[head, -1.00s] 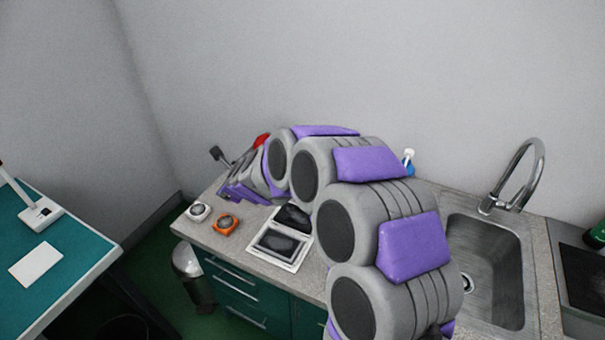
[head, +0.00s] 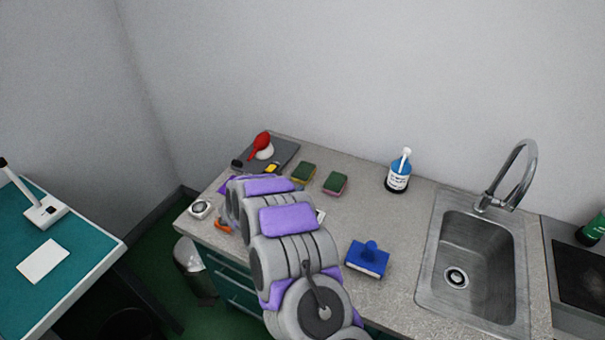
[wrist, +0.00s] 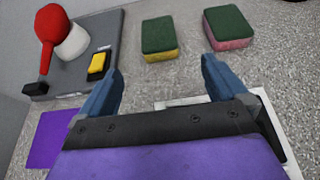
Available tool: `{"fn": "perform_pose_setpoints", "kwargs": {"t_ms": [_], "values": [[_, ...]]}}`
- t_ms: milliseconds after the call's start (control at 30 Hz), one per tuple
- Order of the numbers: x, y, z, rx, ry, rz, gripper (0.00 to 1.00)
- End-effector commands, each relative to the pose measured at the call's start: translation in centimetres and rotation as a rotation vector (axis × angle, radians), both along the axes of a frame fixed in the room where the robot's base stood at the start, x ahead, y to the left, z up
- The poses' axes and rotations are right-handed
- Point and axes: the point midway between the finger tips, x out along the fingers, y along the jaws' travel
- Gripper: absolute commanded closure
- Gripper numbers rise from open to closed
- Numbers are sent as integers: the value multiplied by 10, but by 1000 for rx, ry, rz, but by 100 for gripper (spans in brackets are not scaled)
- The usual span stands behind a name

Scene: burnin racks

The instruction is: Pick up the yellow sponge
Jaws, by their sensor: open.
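The yellow sponge (head: 303,172) with a dark green top lies on the counter near the wall, left of a pink sponge (head: 335,183) that also has a green top. In the wrist view, the yellow sponge (wrist: 159,39) is just beyond my gripper (wrist: 161,68), roughly centred between its blue fingers. My gripper is open and empty, and the sponge is not between the fingertips. The pink sponge (wrist: 229,28) is ahead of the right finger. In the head view, my arm hides most of the gripper.
A grey board (wrist: 75,60) left of the yellow sponge carries a red-and-white object (wrist: 62,38) and a small yellow-and-black item (wrist: 98,65). Counter around the sponges is clear.

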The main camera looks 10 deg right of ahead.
Motion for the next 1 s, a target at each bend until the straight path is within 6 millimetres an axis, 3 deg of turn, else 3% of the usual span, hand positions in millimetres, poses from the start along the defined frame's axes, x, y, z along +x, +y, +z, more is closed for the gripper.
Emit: {"fn": "perform_pose_setpoints", "kwargs": {"t_ms": [400,867,1000], "values": [[59,-40,-32,-4,2,2,1],[85,-59,-43,-2,4,5,1],[100,-68,-46,-4,-1,2,1]]}}
